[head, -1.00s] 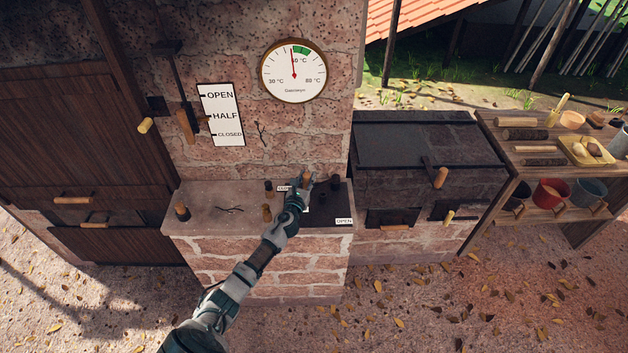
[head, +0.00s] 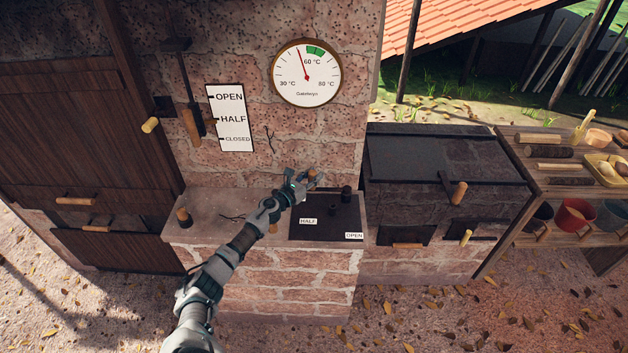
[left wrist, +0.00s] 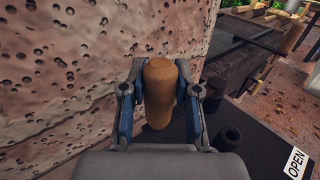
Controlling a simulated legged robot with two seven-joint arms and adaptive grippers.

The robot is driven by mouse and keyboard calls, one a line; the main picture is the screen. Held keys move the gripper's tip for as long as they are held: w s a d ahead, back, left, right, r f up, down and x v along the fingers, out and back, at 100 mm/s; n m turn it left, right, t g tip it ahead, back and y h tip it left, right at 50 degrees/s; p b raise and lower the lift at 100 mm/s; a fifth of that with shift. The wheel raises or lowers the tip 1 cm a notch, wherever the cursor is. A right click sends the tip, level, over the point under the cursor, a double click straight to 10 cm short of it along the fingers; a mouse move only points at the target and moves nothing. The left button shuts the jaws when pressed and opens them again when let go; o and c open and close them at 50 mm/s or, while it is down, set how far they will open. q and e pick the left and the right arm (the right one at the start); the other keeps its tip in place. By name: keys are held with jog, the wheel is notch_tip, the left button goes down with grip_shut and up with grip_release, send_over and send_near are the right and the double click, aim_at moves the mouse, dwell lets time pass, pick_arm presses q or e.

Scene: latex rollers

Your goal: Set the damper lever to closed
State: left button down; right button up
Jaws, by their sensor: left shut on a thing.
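My left gripper (head: 308,180) is shut on an upright wooden handle (left wrist: 160,90), whose top (head: 312,175) also shows in the head view. It stands over the back left of a dark plate (head: 318,234) on the brick ledge, close to the wall. The plate carries a HALF label (head: 308,221) and an OPEN label (head: 354,236) at its front right. Any closed label there is hidden behind my gripper and arm. The wooden handle appears to belong to the damper lever; its foot is hidden. My right gripper is not in view.
Black pegs (head: 346,193) stand on the plate right of my gripper. A wall lever (head: 190,127) hangs beside an OPEN, HALF, CLOSED sign (head: 230,118). A gauge (head: 307,73) is above. A dark stove (head: 440,165) and a shelf (head: 560,143) stand to the right.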

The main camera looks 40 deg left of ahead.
pick_arm(q)
jog(key=shift+a, duration=0.2)
jog(key=c, duration=1)
grip_release()
jog(key=shift+o, duration=0.9)
notch_tip(320, 180, up, 10)
jog(key=shift+a+f, duration=0.15)
jog(key=shift+f, duration=0.05)
